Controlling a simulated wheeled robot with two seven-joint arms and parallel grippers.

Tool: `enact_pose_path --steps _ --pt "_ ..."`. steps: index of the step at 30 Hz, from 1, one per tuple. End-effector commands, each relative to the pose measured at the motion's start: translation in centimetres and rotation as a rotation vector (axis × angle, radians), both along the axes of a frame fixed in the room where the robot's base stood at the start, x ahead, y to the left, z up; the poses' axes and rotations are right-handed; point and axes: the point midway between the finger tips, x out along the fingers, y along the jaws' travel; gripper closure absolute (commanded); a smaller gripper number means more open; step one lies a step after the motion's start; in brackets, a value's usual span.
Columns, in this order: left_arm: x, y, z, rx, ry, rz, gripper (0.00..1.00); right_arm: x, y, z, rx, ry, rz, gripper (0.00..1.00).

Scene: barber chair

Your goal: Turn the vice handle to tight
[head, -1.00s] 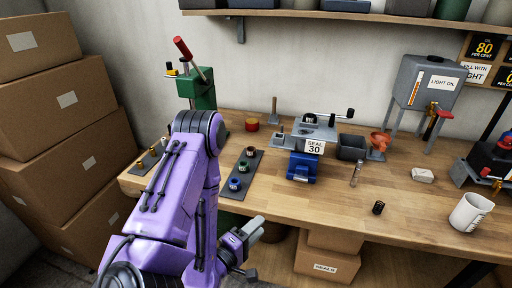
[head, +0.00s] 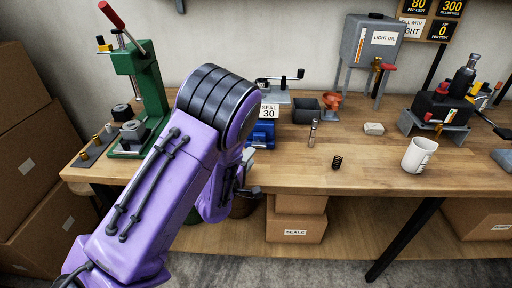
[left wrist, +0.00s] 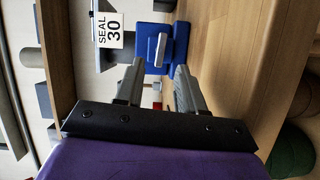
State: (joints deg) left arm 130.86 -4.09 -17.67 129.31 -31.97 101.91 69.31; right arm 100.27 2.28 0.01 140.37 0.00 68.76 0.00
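The blue vice (head: 262,134) is at the bench's front edge, partly hidden behind my left arm in the head view. It also shows in the left wrist view (left wrist: 146,42), with a short grey bar (left wrist: 160,49) across its front that looks like its handle. A grey fixture with a "SEAL 30" sign (head: 268,111) is above the vice. My left gripper (left wrist: 157,82) is open, its two fingers apart, pointing toward the vice with the bar beyond the fingertips. In the head view it is mostly hidden behind my purple forearm. My right gripper is not in view.
A crank with a black knob (head: 299,74) sticks out right of the fixture. A green press (head: 146,85) stands at left. A spring (head: 337,162) and a white mug (head: 419,155) are on the bench (head: 370,178). Boxes (head: 295,228) sit below.

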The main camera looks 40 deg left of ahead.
Motion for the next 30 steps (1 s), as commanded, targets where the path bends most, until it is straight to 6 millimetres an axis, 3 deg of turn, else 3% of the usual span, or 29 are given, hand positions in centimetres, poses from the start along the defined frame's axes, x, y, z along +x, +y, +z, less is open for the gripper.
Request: enact_pose_path --steps 3,9,18,19,22,30 --pt "2.6 0.5 0.2 -0.001 -0.001 0.001 0.62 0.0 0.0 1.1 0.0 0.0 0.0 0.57" --pt "5.5 0.9 -0.1 0.0 0.0 0.001 0.62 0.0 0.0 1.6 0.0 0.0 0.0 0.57" --pt "6.0 1.0 -0.3 0.001 0.001 0.001 0.62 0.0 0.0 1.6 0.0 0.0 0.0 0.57" --pt "6.0 1.0 -0.2 0.001 0.001 0.001 0.65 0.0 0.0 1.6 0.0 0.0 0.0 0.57" --pt "6.0 1.0 -0.2 0.001 0.0 0.001 0.97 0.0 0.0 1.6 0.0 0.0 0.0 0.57" --pt "6.0 1.0 -0.2 0.006 0.004 0.001 1.0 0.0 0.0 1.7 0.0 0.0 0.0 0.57"
